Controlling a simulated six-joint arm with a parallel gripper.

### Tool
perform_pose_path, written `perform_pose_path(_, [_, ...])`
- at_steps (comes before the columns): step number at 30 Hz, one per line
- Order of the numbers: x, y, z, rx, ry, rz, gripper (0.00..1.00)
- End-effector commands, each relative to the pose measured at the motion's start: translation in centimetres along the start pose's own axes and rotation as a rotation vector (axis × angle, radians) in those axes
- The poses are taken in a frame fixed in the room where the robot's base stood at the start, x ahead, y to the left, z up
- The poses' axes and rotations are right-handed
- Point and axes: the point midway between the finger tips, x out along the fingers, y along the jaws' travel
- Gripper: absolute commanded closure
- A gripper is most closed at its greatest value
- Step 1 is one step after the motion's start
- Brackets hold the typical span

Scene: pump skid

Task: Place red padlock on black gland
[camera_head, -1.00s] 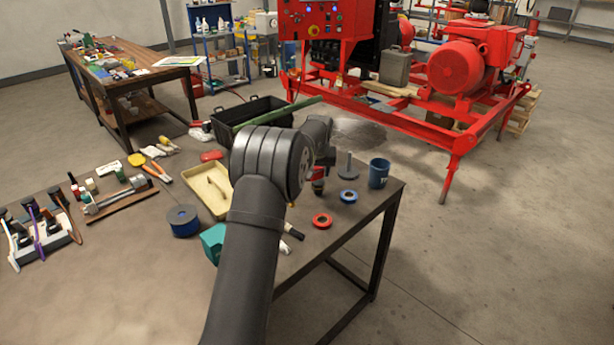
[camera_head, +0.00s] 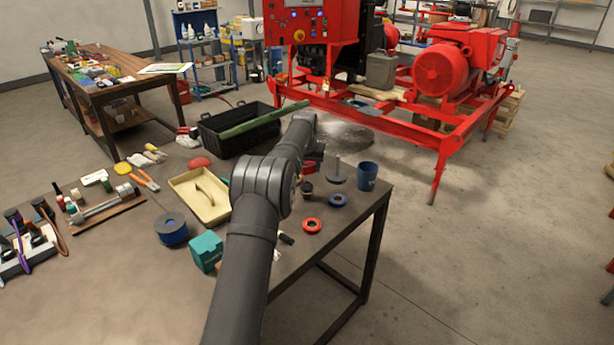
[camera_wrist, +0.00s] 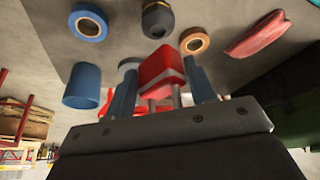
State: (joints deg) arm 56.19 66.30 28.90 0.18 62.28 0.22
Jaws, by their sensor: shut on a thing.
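The red padlock (camera_wrist: 161,68) is between the two blue fingers of my gripper (camera_wrist: 162,85) in the wrist view, and the gripper is shut on it. The black gland (camera_wrist: 158,19) stands on the table beyond the padlock, near the top of that view, with a gap between them in the picture. In the head view the gland (camera_head: 306,190) is just right of my arm. My wrist and arm largely hide the gripper there; some red shows near its end. Height above the gland is hard to tell.
A black crate (camera_head: 225,140) is at the table's far side. A cream tray (camera_head: 187,205) lies left of my arm.

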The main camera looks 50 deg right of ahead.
Motion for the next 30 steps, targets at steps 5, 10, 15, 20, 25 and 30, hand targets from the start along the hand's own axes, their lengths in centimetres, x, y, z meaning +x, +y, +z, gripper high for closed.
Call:
perform_pose_path(5, [0.8, -0.6, 0.0, 0.0, 0.0, 0.0, 0.76])
perform_pose_path(10, [2.9, -0.6, 0.9, 0.0, -0.003, 0.0, 0.76])
perform_pose_path(15, [4.2, -0.5, 1.4, 0.0, 0.001, 0.0, 0.76])
perform_pose_path(20, [4.1, -0.5, 1.4, 0.0, 0.001, 0.0, 0.76])
perform_pose_path(25, [4.5, -0.5, 1.6, 0.0, 0.0, 0.0, 0.48])
perform_pose_path(30, [4.5, -0.5, 1.5, 0.0, 0.0, 0.0, 0.28])
